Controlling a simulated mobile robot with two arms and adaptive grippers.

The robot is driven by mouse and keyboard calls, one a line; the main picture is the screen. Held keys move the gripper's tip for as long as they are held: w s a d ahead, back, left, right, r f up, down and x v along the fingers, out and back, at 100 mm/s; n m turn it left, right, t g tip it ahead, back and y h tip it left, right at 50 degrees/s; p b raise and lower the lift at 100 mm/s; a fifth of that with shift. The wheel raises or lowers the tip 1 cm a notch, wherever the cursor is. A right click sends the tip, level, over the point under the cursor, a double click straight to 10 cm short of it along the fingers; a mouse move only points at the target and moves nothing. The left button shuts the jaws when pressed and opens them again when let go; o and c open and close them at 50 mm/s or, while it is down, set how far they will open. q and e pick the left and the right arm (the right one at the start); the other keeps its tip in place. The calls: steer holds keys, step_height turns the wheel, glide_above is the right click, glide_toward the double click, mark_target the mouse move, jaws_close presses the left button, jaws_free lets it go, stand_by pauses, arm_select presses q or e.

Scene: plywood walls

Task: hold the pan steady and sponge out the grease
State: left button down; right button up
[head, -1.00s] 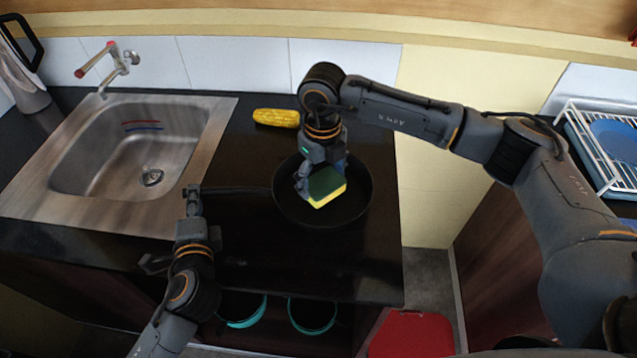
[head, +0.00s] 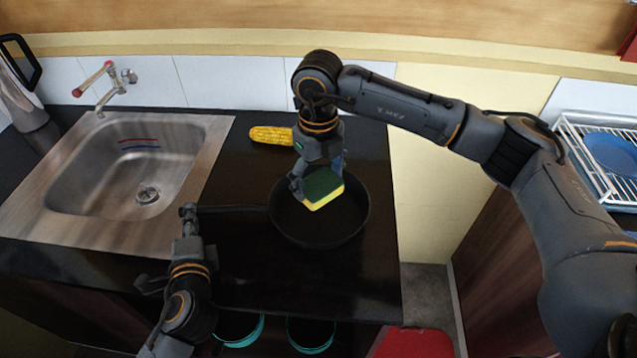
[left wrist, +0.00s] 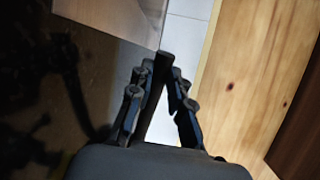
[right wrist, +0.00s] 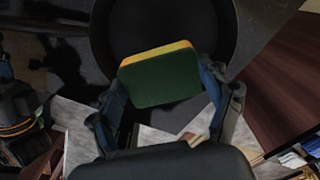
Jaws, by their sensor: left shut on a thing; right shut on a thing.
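The black pan (head: 345,228) sits on the dark counter, its handle (head: 235,209) pointing left. My left gripper (head: 189,212) is shut on the handle's end; in the left wrist view the dark handle (left wrist: 160,90) runs between its fingers. The sponge (head: 324,190), green on top and yellow below, is over the pan's inside. My right gripper (head: 318,180) is shut on it from above. In the right wrist view the sponge (right wrist: 160,78) sits between the fingers with the pan (right wrist: 165,22) behind. I cannot tell if the sponge touches the pan floor. No grease is discernible.
A steel sink (head: 120,190) with a tap (head: 110,88) is at left. A corn cob (head: 271,135) lies behind the pan. A dish rack (head: 605,160) stands at far right. Teal-rimmed cookware (head: 311,335) sits below the counter. Counter right of the pan is clear.

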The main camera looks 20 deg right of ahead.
arm_select(q)
steer(key=c, duration=1.2)
jaws_free()
steer(key=shift+o, duration=0.2)
steer(key=s, duration=0.4)
steer(key=s+r, duration=0.1)
steer(key=s, duration=0.3)
steer(key=s+r, duration=0.1)
steer(key=s, duration=0.2)
steer(key=shift+s+d, duration=0.25)
steer(key=shift+s, duration=0.15)
arm_select(e)
steer(key=shift+f, duration=0.1)
